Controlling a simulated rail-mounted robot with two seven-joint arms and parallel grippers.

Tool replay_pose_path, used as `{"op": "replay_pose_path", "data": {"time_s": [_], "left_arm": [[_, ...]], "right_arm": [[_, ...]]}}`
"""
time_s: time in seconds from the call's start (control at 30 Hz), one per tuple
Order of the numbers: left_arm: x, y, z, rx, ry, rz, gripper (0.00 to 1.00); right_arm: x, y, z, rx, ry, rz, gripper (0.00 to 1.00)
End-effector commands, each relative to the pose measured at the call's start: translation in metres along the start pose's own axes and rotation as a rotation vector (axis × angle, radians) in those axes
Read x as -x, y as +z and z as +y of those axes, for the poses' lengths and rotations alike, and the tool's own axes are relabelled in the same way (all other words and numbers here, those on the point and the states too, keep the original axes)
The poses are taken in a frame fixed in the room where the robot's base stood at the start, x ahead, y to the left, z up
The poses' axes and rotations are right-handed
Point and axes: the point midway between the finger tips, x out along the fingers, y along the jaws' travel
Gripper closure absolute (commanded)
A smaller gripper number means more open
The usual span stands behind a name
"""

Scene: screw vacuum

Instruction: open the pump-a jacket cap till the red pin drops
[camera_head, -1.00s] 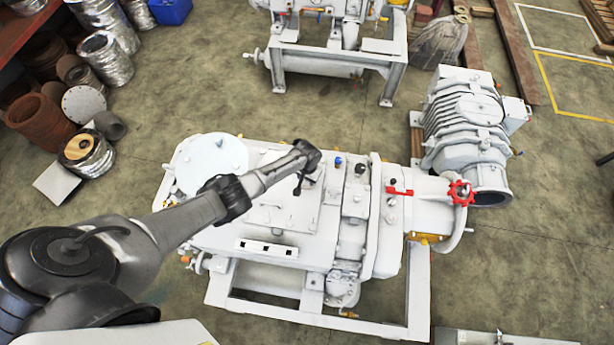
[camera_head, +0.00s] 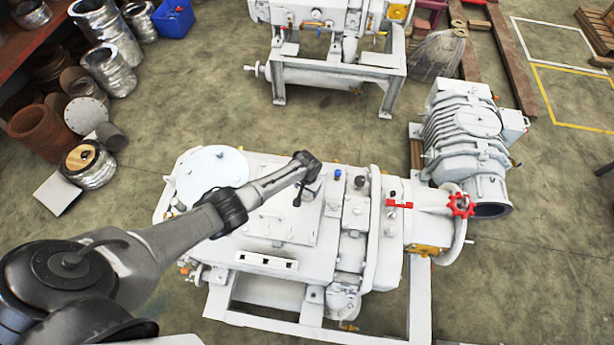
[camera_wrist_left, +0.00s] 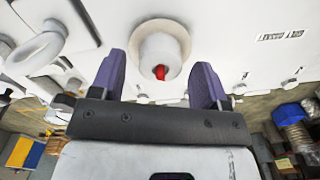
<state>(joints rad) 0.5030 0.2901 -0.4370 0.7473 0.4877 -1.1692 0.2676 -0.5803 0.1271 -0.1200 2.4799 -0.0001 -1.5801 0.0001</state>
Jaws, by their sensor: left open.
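In the left wrist view a round white cap (camera_wrist_left: 160,52) stands out from a white machine surface on a wider pale collar. A small red pin (camera_wrist_left: 160,72) shows at the cap's near end. My left gripper (camera_wrist_left: 160,64) is open, its two purple fingers on either side of the cap, with a visible gap on each side. In the head view my left arm reaches over the white pump (camera_head: 285,170), with the left gripper (camera_head: 299,194) small and dark above its top. I cannot make out the cap there. My right gripper is not in view.
The pump top carries a blue knob (camera_head: 337,174), a red lever (camera_head: 399,204) and a red handwheel (camera_head: 460,205). A ribbed white blower (camera_head: 466,140) stands at the right. Another white machine (camera_head: 335,62) stands behind. Open floor lies between them.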

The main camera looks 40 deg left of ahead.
Motion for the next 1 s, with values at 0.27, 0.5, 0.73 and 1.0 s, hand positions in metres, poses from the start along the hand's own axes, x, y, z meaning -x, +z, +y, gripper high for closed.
{"op": "replay_pose_path", "data": {"time_s": [0.27,0.5,0.73,1.0], "left_arm": [[0.051,0.0,0.0,-0.002,0.0,0.003,0.31],[0.089,0.0,0.0,-0.001,0.0,0.002,0.31],[0.113,0.0,0.0,-0.001,0.0,0.001,0.31],[0.121,0.001,0.0,0.0,-0.001,0.0,0.31]], "right_arm": [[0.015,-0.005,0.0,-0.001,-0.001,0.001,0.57],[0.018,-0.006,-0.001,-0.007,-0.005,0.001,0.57],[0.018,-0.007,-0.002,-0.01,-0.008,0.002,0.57],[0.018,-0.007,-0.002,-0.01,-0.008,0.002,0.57]]}}
